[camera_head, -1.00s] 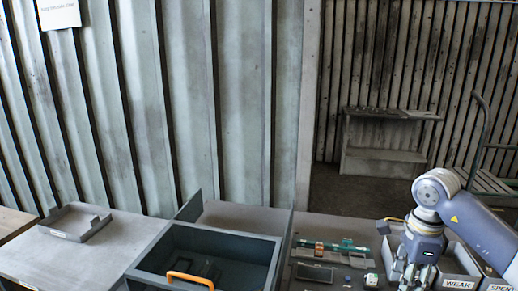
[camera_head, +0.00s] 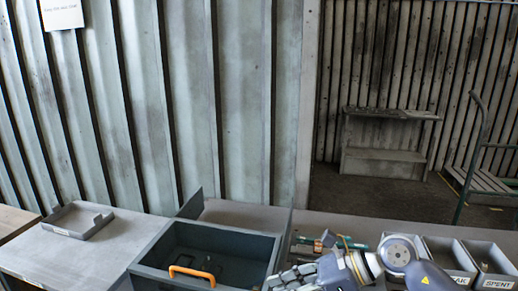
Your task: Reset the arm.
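My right arm comes in from the lower right, and its gripper (camera_head: 290,277) points left, low over the right edge of the dark grey open box. The fingers are small and partly overlapped by my own wrist, so I cannot tell whether they are open or shut. I see nothing clearly held in them. My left gripper is not in view. The dark grey box (camera_head: 150,262) has an orange handle (camera_head: 192,274) at its front and a dark interior.
A shallow grey tray (camera_head: 78,222) lies on the left table. Behind my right wrist, a green part (camera_head: 357,245) shows partly. Grey bins stand at the right, one labelled SPENT (camera_head: 497,283); another label is partly covered by my arm. A cart and bench stand farther back.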

